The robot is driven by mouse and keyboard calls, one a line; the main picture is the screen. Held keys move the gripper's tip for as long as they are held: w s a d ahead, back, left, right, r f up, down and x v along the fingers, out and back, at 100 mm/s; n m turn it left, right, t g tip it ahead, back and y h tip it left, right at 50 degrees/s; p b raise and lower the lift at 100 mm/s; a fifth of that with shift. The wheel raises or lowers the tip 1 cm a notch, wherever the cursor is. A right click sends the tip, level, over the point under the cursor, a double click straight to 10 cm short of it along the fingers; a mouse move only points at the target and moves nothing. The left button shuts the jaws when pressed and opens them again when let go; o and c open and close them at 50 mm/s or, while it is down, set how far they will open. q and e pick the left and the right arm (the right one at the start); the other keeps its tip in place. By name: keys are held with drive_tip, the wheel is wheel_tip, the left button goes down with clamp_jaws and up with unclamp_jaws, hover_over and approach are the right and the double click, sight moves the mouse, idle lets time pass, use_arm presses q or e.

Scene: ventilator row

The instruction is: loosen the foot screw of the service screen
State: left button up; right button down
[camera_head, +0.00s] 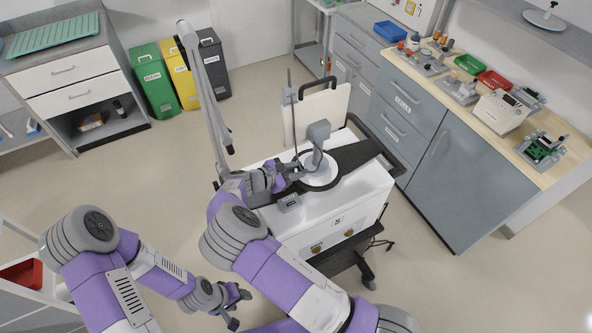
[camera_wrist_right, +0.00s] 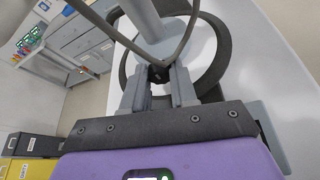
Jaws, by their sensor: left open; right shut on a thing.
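The service screen (camera_head: 319,131) shows as a small grey head on a grey post, standing on a round white foot (camera_head: 322,174) on top of the white cart. In the right wrist view its grey post (camera_wrist_right: 147,20) rises just beyond the fingers. A small dark foot screw (camera_wrist_right: 159,73) sits at the post's base. My right gripper (camera_wrist_right: 158,82) is shut on the foot screw, one finger on each side; in the head view it also shows (camera_head: 287,176) left of the post. My left gripper (camera_head: 236,306) is open and empty, low over the floor left of the cart.
The white cart (camera_head: 350,206) has a black handle rail at its right and an upright white panel (camera_head: 337,107) behind the post. Grey cabinets with a wooden worktop (camera_head: 455,98) stand at the right.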

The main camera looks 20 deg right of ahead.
drive_tip(key=shift+n+g+p, duration=0.3)
drive_tip(key=shift+n+g, duration=0.2)
drive_tip(key=shift+w+n+g, duration=0.15)
drive_tip(key=shift+n+g, duration=0.15)
drive_tip(key=shift+n, duration=0.2)
drive_tip(key=shift+w+n+g+h+b, duration=0.1)
drive_tip(key=shift+n+g+h+b, duration=0.3)
drive_tip(key=shift+n+g, duration=0.65)
drive_tip(key=shift+n, duration=0.35)
drive_tip(key=c, duration=0.9)
unclamp_jaws()
drive_tip(key=shift+a, duration=0.1)
drive_tip(key=b+v, duration=0.1)
drive_tip(key=v, duration=0.6)
drive_tip(key=shift+a+r, duration=0.1)
drive_tip(key=shift+a, duration=0.15)
